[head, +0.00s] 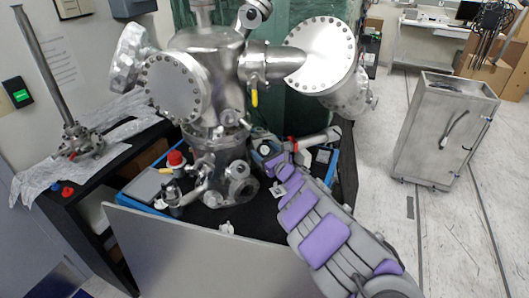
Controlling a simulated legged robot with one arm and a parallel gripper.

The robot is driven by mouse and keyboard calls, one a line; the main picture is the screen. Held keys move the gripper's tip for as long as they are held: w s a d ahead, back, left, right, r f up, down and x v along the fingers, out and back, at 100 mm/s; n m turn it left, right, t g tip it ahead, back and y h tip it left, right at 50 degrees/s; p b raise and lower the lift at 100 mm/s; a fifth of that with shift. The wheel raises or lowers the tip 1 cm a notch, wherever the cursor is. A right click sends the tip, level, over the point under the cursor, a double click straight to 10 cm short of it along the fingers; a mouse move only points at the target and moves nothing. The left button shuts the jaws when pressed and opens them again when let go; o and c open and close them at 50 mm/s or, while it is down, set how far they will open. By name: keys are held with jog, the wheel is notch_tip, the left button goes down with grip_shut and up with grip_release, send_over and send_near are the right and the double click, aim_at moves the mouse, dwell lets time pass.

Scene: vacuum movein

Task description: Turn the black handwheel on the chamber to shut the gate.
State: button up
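The steel vacuum chamber (208,62) stands upright on a dark bench, with large round bolted flanges at its left and right. I cannot pick out the black handwheel for certain. My arm, grey with purple pads, reaches up from the lower right, and my gripper (268,152) is at its far end, just right of the chamber's lower body. The fingers are small and mixed in with dark fittings there. I cannot tell whether they are open or touch anything.
A grey panel (205,255) stands along the bench's front. A red-capped fitting (176,159) and a yellow lever (254,97) are near the chamber. A metal rod stand (78,140) is on the left bench. An upright metal box (443,130) stands right; open floor lies around it.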

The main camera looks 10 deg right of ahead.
jog(key=c, duration=0.7)
jog(key=shift+h, duration=0.3)
